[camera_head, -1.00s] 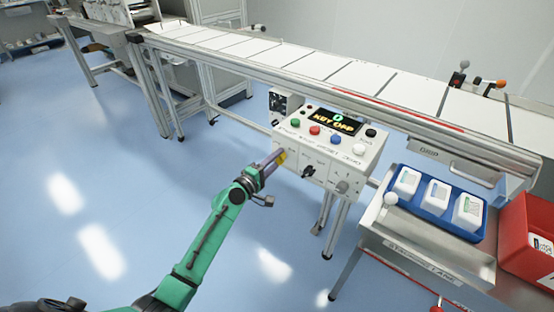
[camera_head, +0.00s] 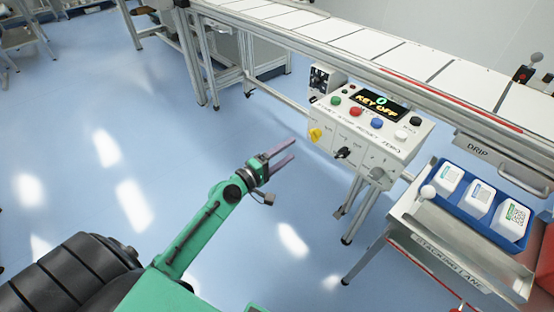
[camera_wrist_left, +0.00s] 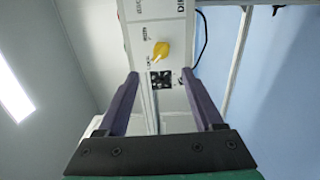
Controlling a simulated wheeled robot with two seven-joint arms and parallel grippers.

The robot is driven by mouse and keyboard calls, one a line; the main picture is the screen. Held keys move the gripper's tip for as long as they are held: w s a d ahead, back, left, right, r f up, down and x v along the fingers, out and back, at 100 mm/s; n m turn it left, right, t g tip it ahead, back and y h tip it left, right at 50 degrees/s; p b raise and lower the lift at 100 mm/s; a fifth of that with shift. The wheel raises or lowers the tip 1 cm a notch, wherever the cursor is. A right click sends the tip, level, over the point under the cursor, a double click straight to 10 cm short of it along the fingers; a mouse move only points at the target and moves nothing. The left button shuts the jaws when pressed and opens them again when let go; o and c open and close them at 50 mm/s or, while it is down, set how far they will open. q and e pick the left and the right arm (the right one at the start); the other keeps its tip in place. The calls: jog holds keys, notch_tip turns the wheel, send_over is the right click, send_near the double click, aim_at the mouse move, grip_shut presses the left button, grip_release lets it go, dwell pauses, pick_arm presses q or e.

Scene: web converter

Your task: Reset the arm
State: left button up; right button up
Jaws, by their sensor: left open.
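My left arm is green and reaches in from the lower left in the head view. Its gripper (camera_head: 288,154) is open and empty, with two purple fingers apart in free air. It is to the left of the white control box (camera_head: 398,150) and clear of it. In the left wrist view the two fingers (camera_wrist_left: 160,88) are spread, and a yellow knob (camera_wrist_left: 160,51) on the box shows between and beyond them. The yellow knob also shows at the box's left edge in the head view (camera_head: 315,134). My right gripper is not in view.
The box has coloured buttons and a display (camera_head: 381,101) reading "KEY OFF". A conveyor (camera_head: 380,54) runs behind it. A blue tray (camera_head: 490,230) with white containers sits on a metal stand at the right. The floor (camera_head: 120,110) to the left is free.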

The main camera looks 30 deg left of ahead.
pick_arm(q)
jog(key=b+v, duration=0.1)
jog(key=v, duration=0.3)
jog(key=shift+s, duration=0.15)
